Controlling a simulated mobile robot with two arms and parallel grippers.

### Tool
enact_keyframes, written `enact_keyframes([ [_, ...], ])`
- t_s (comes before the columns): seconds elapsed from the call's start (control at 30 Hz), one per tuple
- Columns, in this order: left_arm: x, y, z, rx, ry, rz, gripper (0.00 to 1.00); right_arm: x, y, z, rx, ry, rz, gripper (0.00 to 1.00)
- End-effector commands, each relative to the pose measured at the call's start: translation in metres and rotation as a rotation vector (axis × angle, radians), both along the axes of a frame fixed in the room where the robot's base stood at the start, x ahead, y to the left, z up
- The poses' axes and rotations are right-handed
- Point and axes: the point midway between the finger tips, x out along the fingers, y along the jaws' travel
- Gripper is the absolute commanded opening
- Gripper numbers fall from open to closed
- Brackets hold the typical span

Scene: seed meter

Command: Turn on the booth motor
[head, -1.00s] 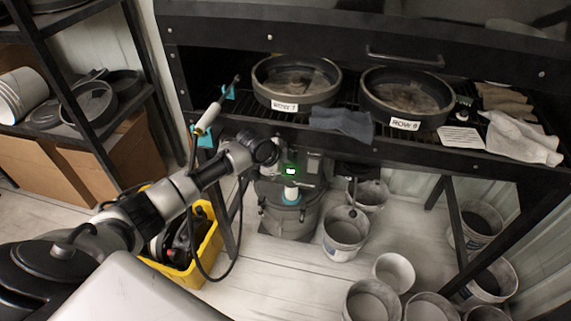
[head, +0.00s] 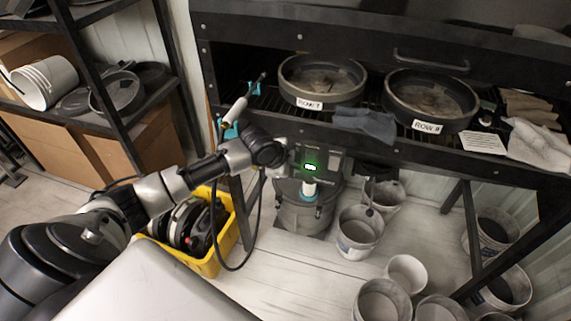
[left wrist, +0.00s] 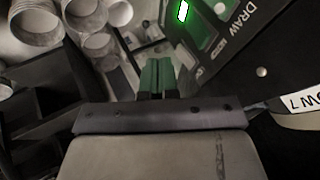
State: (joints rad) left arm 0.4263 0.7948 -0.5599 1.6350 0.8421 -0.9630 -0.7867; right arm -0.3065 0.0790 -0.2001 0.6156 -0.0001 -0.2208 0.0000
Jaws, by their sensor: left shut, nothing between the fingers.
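The booth's control box (head: 335,162) hangs under the front of the booth. A bright green-lit part (head: 310,167) glows on its face. In the left wrist view, the dark panel (left wrist: 222,52) carries the word DRAW, and its lit green part (left wrist: 183,11) is near the top edge. My left gripper (head: 279,168) is beside the box at its left, partly hidden by my own wrist. In the left wrist view its green fingertips (left wrist: 157,66) are together with nothing between them. They point past the panel's left side; contact cannot be told. My right gripper is not in view.
Two round pans, ROW 7 (head: 322,84) and another (head: 430,101), sit on the booth's shelf. A grey canister (head: 302,213) stands below the box. A yellow bin (head: 206,262) and hanging black cable are near my arm. Several buckets (head: 359,232) crowd the floor at right.

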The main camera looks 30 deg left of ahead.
Motion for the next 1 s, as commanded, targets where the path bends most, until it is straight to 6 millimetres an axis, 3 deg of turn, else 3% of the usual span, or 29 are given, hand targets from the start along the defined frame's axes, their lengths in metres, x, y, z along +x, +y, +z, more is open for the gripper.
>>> enact_keyframes([
  [0.17,-0.017,0.006,0.018,0.002,0.001,0.0,0.0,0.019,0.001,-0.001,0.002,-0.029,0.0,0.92],
  [0.43,-0.024,0.007,0.026,0.001,0.003,0.0,0.0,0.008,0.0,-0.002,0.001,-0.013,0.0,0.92],
  [0.87,-0.024,0.007,0.026,0.0,0.002,0.001,0.0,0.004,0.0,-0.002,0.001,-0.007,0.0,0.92],
  [0.97,-0.023,0.009,0.015,-0.012,0.008,0.027,0.0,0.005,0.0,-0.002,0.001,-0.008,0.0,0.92],
  [1.0,-0.022,0.011,0.003,-0.023,0.014,0.056,0.0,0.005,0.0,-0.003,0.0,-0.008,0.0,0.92],
])
